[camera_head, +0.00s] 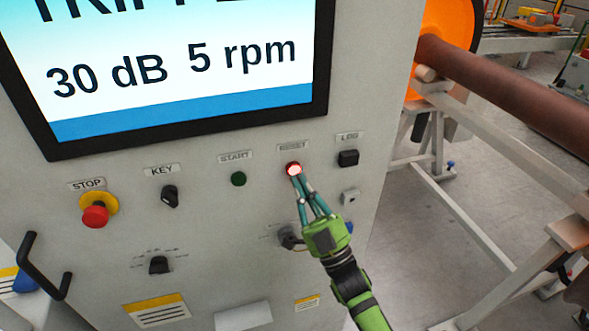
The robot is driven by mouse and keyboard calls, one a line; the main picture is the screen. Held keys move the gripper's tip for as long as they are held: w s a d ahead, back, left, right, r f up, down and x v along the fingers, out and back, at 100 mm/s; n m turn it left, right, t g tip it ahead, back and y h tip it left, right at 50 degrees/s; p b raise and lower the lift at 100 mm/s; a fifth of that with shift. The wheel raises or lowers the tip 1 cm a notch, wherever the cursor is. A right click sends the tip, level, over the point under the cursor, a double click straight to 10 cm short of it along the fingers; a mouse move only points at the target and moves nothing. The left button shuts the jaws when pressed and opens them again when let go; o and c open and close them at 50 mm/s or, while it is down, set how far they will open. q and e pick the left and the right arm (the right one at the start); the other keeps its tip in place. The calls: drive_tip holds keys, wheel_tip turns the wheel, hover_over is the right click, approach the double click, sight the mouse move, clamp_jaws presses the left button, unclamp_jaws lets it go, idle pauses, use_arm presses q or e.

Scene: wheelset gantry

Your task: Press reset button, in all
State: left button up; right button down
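The reset button (293,169) is a small round red button with a bright, pale centre, under the RESET label (293,147) on the grey control panel (240,200). My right gripper (296,176) reaches up to it from the lower right. Its teal fingers are together at the tips, which overlap the button's lower edge in this view. I cannot tell whether the tips touch or press it. Nothing shows between the fingers. My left gripper is not in view.
Left of the reset button are a green START button (238,179), a black KEY switch (169,196) and a red STOP button (96,216) on yellow. A black LOG button (348,158) is right. The screen (170,62) reads 30 dB, 5 rpm.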

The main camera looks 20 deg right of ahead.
drive_tip(key=shift+w, duration=0.2)
idle(0.5)
drive_tip(key=shift+w, duration=0.25)
drive_tip(key=shift+w+b, duration=0.35)
drive_tip(key=shift+b, duration=0.1)
idle(0.5)
idle(0.4)
drive_tip(key=shift+s+p, duration=0.4)
drive_tip(key=shift+s, duration=0.4)
drive_tip(key=s+p, duration=0.2)
drive_tip(key=s, duration=0.3)
drive_tip(key=shift+d, duration=0.1)
